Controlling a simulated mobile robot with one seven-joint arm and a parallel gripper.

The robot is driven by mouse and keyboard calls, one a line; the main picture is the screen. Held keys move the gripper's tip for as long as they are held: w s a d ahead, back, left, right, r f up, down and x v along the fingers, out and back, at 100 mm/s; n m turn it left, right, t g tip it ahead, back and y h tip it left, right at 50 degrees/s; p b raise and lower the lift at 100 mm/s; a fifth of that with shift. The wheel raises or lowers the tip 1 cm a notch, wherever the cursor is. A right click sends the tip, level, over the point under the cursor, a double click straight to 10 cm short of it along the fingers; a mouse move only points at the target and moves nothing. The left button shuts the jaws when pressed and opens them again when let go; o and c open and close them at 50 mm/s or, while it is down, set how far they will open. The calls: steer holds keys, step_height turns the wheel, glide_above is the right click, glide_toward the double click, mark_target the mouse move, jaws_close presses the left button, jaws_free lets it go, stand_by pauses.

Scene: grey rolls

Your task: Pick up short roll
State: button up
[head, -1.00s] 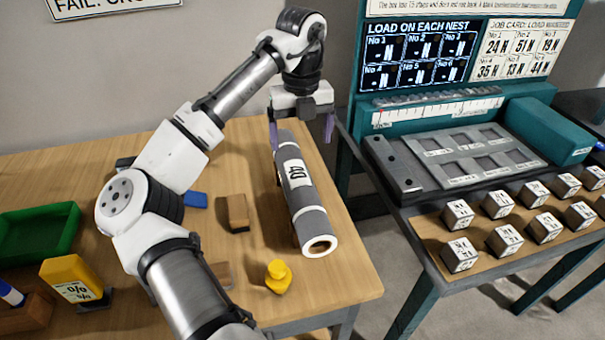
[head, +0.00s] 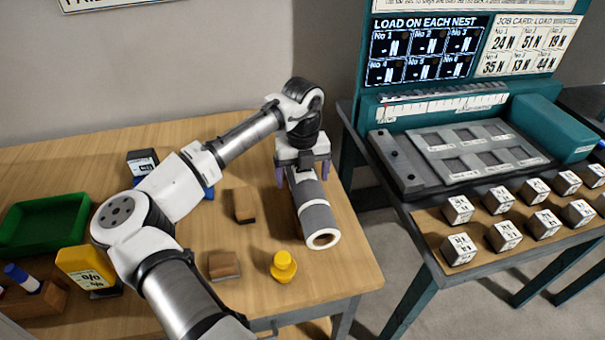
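One roll (head: 316,213), grey with white bands and a white end ring, lies on the wooden table in the head view. Its near end faces me, and its far part and label are hidden behind my gripper. No second roll shows for comparing length. My gripper (head: 304,174) points down over the far part of the roll. Its purple fingers stand apart, one on each side of the roll. They look open, with a small gap to the roll; contact cannot be made out clearly.
A wooden block (head: 243,204), a brown block (head: 223,265) and a yellow piece (head: 283,267) stand left of the roll. A green tray (head: 45,225) is at far left. A teal bench (head: 440,100) with several labelled cubes stands right, across a gap.

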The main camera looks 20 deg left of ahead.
steer(key=c, duration=1.1)
steer(key=shift+c, duration=0.7)
steer(key=shift+r, duration=0.1)
